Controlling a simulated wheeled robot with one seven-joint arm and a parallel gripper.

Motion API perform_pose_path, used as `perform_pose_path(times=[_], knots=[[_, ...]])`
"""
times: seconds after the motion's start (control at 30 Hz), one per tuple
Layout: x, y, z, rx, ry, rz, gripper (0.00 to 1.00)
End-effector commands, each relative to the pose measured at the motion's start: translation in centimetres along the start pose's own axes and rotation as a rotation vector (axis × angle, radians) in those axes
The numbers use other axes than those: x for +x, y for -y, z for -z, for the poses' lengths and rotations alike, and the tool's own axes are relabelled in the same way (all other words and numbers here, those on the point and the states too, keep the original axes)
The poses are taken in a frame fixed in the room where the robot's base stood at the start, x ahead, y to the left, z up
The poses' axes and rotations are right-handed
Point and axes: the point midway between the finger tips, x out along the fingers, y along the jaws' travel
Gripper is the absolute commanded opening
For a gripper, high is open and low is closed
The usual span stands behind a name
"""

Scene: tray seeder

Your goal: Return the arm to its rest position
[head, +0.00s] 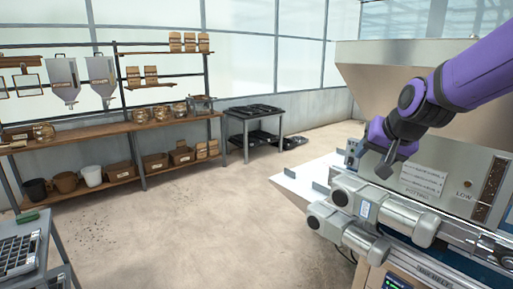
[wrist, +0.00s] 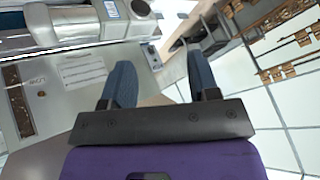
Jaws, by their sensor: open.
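My purple arm reaches in from the upper right in the head view, in front of the metal seeder machine (head: 390,60). My gripper (head: 384,172) points downward near the seeder's front panel. In the wrist view my gripper (wrist: 160,85) shows two blue-grey fingers spread apart, with nothing between them. The seeder's panel (wrist: 70,80) shows on the left of the wrist view, beside the fingers; I cannot tell the exact distance.
Silver rollers (head: 385,215) and a white ledge (head: 300,185) lie below the gripper. A wooden shelf (head: 110,133) with pots and bags stands at the back left, beside a dark table (head: 254,112). A seed tray (head: 18,252) sits at lower left. The middle floor is clear.

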Motion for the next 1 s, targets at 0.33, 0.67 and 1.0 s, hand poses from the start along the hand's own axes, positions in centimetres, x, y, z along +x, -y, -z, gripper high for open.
perform_pose_path(times=[0.33,0.67,1.0], knots=[[-10.4,-3.3,-7.4,-0.195,0.086,-0.051,0.55],[-16.5,-7.1,-14.6,-0.336,0.160,-0.124,0.55],[-17.6,-8.1,-16.3,-0.365,0.182,-0.146,0.55]])
